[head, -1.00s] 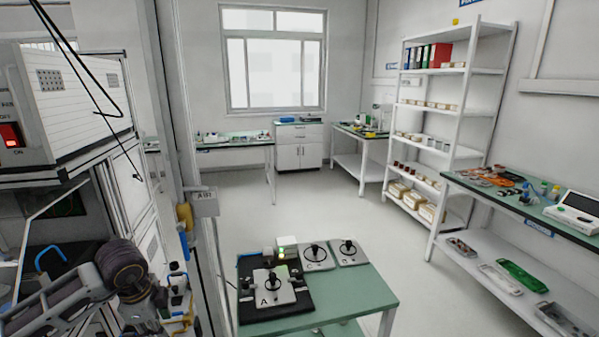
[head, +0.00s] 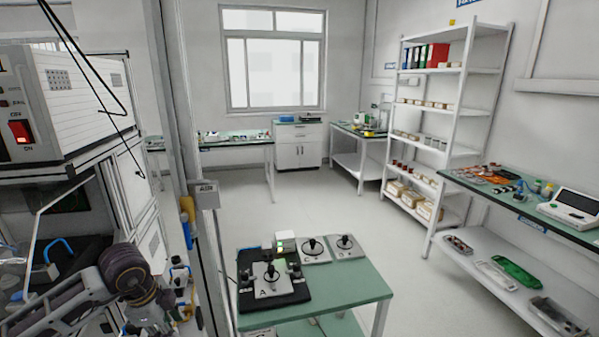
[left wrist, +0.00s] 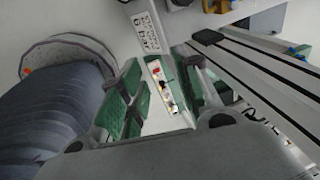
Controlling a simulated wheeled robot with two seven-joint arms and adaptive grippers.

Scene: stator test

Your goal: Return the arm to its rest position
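My left arm comes in at the lower left of the head view, bent, beside the machine frame. Its dark round joint and grey links show, but the gripper end is cluttered against things behind it. In the left wrist view my left gripper (left wrist: 160,82) has its two green-padded fingers apart, with nothing held between them. Beyond the gap a white strip with small coloured items shows, out of reach as far as I can tell. My right arm and gripper are in neither view.
A white machine (head: 75,108) with a red switch stands close at left, with an upright post beside it. A green-topped table (head: 350,285) holds a black fixture (head: 245,299) with plate A, and plates C (head: 314,250) and another (head: 345,246). Shelving and a bench stand right; the floor between is clear.

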